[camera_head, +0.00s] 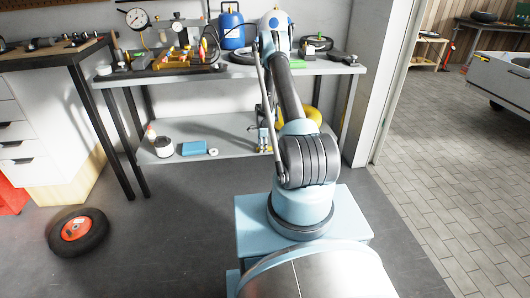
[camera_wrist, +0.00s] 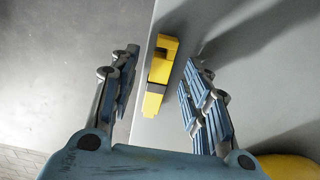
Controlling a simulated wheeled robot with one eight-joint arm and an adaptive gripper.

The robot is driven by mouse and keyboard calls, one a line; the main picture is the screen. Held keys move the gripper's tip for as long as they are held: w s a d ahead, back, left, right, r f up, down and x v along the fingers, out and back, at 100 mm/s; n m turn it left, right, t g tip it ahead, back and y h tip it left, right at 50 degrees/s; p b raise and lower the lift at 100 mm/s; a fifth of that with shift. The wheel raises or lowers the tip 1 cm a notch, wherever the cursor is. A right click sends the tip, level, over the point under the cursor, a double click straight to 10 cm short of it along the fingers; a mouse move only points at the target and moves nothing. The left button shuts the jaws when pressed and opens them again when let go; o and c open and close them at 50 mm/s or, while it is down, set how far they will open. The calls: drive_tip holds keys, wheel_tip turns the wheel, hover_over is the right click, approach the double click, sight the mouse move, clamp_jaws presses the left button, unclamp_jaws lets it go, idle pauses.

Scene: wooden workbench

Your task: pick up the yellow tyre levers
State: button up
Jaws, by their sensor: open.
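The yellow tyre levers (camera_wrist: 161,70) lie as a narrow yellow bundle with a dark band across it, on a grey surface close to its edge. My gripper (camera_wrist: 158,66) is open, with one blue finger on each side of the levers and a gap on both sides. The left finger is over the surface's edge and the right finger is over the surface. In the head view my gripper (camera_head: 264,134) is low at the lower shelf (camera_head: 228,133). The levers are too small and covered there to make out clearly.
A yellow round thing (camera_wrist: 290,167) is at the wrist view's lower right. The lower shelf also holds a blue box (camera_head: 194,148) and a white tin (camera_head: 163,147). The upper bench top (camera_head: 225,72) carries tools and a blue gas bottle (camera_head: 231,26). A wheel (camera_head: 78,232) lies on the floor.

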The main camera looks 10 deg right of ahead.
drive_tip(key=shift+f, duration=0.2)
clamp_jaws()
drive_tip(key=shift+r, duration=0.1)
